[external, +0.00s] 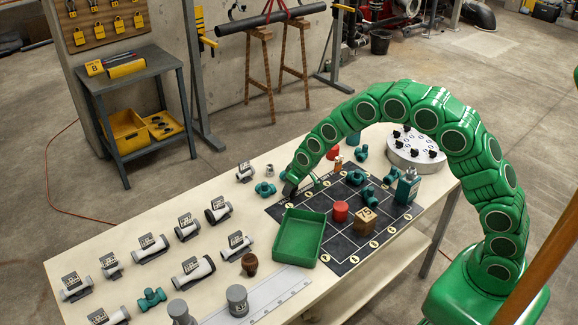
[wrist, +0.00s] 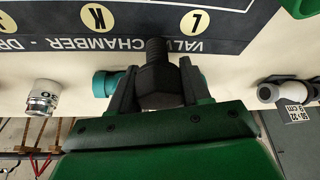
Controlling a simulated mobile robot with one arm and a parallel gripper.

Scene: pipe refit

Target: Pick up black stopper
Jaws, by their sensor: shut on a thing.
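My gripper (external: 290,189) is at the left edge of the dark mat on the long bench, reaching down from the green arm. In the wrist view its two dark fingers (wrist: 154,88) are shut on the black stopper (wrist: 157,78), one on each side of its faceted body. The stopper's threaded stem points toward the mat side of the picture. In the external view the stopper is hard to separate from the dark gripper tip. I cannot tell whether it touches the bench.
A teal fitting (external: 265,189) lies just left of my gripper; teal also shows behind the fingers (wrist: 101,83). A white-and-metal fitting (wrist: 43,95) lies nearby.

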